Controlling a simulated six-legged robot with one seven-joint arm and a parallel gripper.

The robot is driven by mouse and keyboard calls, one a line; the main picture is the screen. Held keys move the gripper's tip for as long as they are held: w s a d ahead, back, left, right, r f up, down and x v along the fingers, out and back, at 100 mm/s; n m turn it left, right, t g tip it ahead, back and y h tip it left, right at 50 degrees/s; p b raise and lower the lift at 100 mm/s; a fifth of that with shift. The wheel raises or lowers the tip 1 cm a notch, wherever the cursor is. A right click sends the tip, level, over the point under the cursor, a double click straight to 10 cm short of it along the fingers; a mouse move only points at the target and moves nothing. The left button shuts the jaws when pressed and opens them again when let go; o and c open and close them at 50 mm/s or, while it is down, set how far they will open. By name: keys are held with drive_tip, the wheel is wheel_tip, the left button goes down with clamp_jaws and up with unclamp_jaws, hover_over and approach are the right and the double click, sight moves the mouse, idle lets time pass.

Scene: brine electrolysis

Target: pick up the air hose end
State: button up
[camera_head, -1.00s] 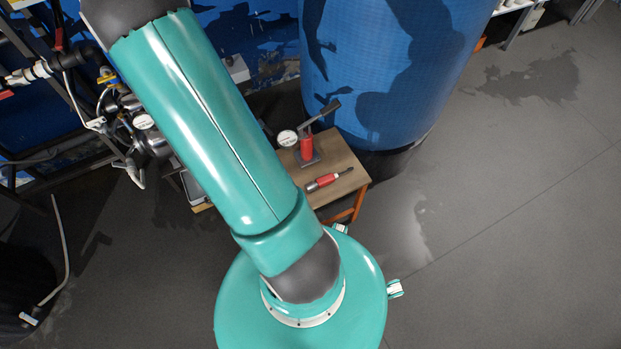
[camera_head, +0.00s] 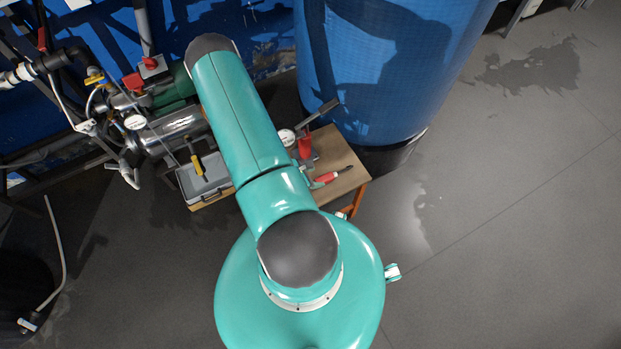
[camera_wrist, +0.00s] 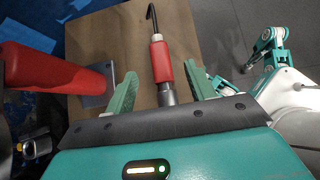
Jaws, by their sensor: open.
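My gripper (camera_wrist: 163,84) is open in the wrist view, its two green fingers apart on either side of a red-handled tool (camera_wrist: 172,62) with a metal collar and a thin black hooked end. The tool lies on the small wooden table and also shows in the head view (camera_head: 327,178); I cannot tell whether the fingers touch it. A pale hose (camera_head: 60,245) hangs at the far left of the head view, and its end with a light fitting (camera_head: 29,323) is near a dark round container, far from my gripper. Neither is clearly identifiable as the air hose end.
The wooden table (camera_head: 335,150) also holds a red hand pump (camera_head: 305,147) with a gauge, left of the gripper in the wrist view (camera_wrist: 45,70), and a grey tray (camera_head: 203,178). A blue tank (camera_head: 390,70) stands behind. Pipes fill the left. Floor at right is clear.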

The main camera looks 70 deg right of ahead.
sight(327, 177)
drive_tip(key=x, duration=0.8)
drive_tip(key=shift+d+f, duration=0.25)
drive_tip(key=shift+f, duration=0.1)
drive_tip(key=c, duration=1.1)
drive_tip(key=shift+r, duration=0.1)
drive_tip(key=shift+r, duration=0.45)
wheel_tip(327, 177, up, 3)
drive_tip(key=shift+f, duration=0.25)
drive_tip(key=a+v, duration=0.1)
drive_tip(key=v, duration=0.4)
drive_tip(key=a+f+v, duration=0.1)
drive_tip(key=v, duration=0.5)
drive_tip(key=s+a+f+v, duration=0.1)
drive_tip(key=v, duration=0.4)
drive_tip(key=shift+w+a+r, duration=0.15)
drive_tip(key=shift+a, duration=0.15)
